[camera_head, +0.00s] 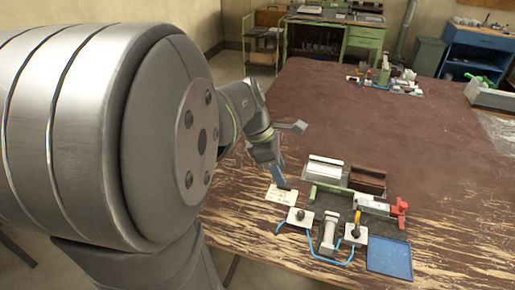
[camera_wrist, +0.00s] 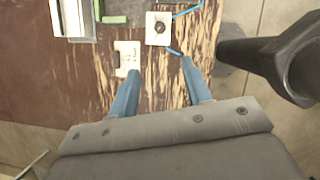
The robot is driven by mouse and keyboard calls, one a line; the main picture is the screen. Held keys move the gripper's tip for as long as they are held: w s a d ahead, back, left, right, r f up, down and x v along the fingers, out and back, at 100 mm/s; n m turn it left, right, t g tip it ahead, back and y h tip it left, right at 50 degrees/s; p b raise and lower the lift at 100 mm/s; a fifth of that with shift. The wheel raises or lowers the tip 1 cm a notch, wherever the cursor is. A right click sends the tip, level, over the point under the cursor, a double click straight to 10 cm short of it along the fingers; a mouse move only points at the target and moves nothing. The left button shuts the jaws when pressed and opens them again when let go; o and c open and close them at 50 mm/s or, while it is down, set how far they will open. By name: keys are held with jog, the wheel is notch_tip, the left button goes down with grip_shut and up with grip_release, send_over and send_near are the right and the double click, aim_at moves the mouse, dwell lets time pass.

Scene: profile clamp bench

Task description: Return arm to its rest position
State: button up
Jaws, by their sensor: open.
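My gripper (camera_wrist: 160,98) shows in the wrist view with two blue fingers spread apart and nothing between them. In the head view my gripper (camera_head: 280,178) hangs over the near left part of the worn brown table (camera_head: 350,110), beside a small cream plate (camera_head: 281,195). The cream plate also shows in the wrist view (camera_wrist: 128,58), beyond the left finger. My arm reaches in from the left of the head view and hides part of the table edge.
Close right of the gripper stand a profile block (camera_head: 323,170), a brown block (camera_head: 367,180), a red-handled clamp (camera_head: 398,208) and a blue tray (camera_head: 389,257). Blue tubing joins two white switch plates (camera_head: 300,217). The table's middle is clear; more fixtures (camera_head: 385,78) stand at the far end.

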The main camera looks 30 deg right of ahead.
aim_at(300, 213)
jog(key=shift+f, duration=0.1)
jog(key=x, duration=1.7)
jog(key=shift+f, duration=0.1)
